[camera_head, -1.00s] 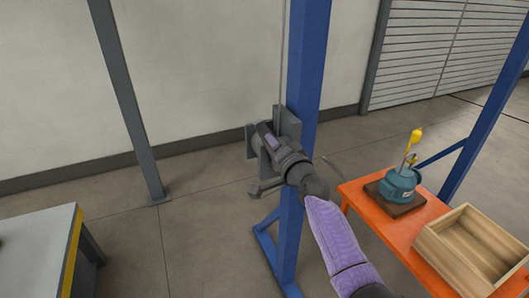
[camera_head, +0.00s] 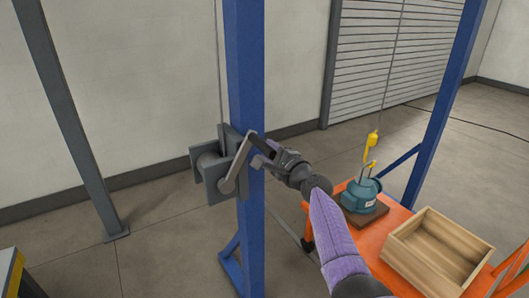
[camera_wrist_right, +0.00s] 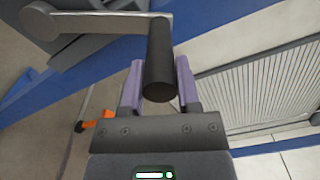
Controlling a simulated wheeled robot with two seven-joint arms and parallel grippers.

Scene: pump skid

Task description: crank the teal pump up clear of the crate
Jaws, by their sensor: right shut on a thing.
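The teal pump (camera_head: 362,194) sits upright on a dark board (camera_head: 372,217) on an orange cart. A yellow hook (camera_head: 372,145) hangs on a cable just above it, at the pump's top loop. The open wooden crate (camera_head: 450,247) stands beside it on the cart. A grey winch (camera_head: 213,174) is fixed to the blue post, its crank arm (camera_head: 237,165) pointing up and right. My right gripper (camera_head: 264,154) is shut on the dark crank handle, which shows between its purple fingers (camera_wrist_right: 160,75) in the wrist view (camera_wrist_right: 160,60). My left gripper is out of view.
The blue post (camera_head: 245,90) stands right behind the winch, and another blue post (camera_head: 447,100) stands behind the cart. A grey column (camera_head: 65,110) rises at the left. The orange cart (camera_head: 375,243) is right of my arm. Open floor lies left of the winch.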

